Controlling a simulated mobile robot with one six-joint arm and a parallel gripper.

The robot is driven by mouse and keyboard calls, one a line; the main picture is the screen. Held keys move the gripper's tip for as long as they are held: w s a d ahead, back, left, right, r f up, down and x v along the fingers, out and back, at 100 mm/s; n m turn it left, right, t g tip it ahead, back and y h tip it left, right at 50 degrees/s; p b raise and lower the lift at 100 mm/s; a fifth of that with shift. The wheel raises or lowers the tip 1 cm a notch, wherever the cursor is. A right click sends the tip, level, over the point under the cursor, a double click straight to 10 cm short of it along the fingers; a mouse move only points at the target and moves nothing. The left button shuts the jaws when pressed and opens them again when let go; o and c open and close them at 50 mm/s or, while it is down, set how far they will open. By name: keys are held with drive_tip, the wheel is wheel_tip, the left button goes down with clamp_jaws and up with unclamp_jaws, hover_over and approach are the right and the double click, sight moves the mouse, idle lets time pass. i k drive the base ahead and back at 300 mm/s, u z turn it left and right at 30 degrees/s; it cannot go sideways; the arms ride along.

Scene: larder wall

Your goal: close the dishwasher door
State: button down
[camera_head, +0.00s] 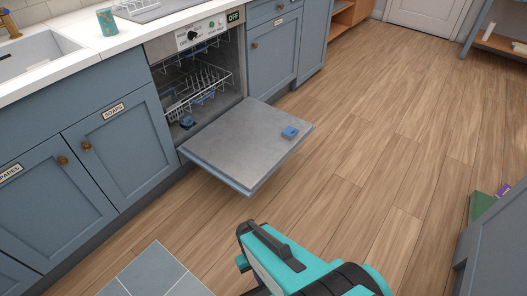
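The dishwasher (193,38) is set into the blue cabinet row. Its door (245,140) is folded down and open, standing out roughly flat over the floor, with its inner face up. A small blue piece (290,132) sits on the inner face near the outer right corner. Wire racks (195,88) are inside the tub. My teal and black arm part shows at the bottom middle, in front of the door and apart from it in the picture. I cannot make out gripper fingers on it.
Blue cabinets (118,135) flank the dishwasher under a white counter with a sink (35,55) and a teal cup (107,22). A grey mat (158,275) lies at the bottom left. Wooden floor (385,130) is clear right of the door. A grey-blue unit (495,245) stands at the right edge.

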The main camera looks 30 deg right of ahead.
sight(243, 147)
drive_tip(key=z, duration=0.35)
drive_tip(key=k, duration=1.05)
drive_tip(key=u, duration=0.65)
drive_tip(key=i, duration=1)
drive_tip(key=u, duration=0.1)
